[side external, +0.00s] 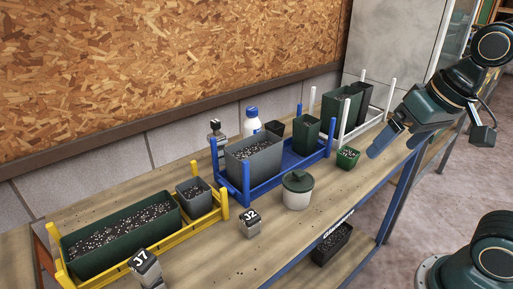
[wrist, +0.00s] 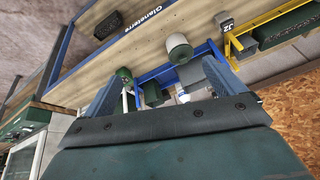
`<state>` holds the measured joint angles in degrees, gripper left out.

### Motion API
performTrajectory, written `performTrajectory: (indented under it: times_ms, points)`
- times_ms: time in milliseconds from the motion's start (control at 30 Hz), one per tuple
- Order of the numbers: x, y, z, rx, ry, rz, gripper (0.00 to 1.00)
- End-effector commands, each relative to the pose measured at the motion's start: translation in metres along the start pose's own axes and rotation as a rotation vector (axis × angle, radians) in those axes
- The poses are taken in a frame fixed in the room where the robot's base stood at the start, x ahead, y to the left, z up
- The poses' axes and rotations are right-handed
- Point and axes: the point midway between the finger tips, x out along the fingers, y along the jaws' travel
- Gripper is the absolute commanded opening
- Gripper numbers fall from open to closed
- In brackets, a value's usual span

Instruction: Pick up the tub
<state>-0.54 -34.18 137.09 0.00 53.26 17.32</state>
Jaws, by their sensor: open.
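The tub (side external: 298,190) is a white round container with a dark green lid. It stands upright on the wooden bench, in front of the blue rack. It also shows in the wrist view as a pale tub (wrist: 179,50) beyond my fingers. My gripper (side external: 393,147) is open and empty, above the right part of the bench and well apart from the tub. Its two blue-grey fingers also spread apart in the wrist view (wrist: 164,76). Nothing hides the tub in the side view.
A small green pot (side external: 348,158) with soil stands between my gripper and the tub. The blue rack (side external: 290,160) holds grey and green pots. A yellow rack (side external: 205,215) with soil planters stands left. A J2 marker block (side external: 250,224) sits left of the tub.

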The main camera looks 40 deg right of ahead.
Motion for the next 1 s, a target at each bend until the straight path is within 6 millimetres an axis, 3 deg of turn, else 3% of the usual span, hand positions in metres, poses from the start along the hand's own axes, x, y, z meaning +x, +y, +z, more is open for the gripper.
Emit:
performTrajectory:
  times_ms: [467,1000]
  points:
    - [0.034,-0.028,-0.068,0.641,-0.144,0.097,0.94]
    - [0.109,-0.058,-0.129,1.352,-0.215,0.319,0.94]
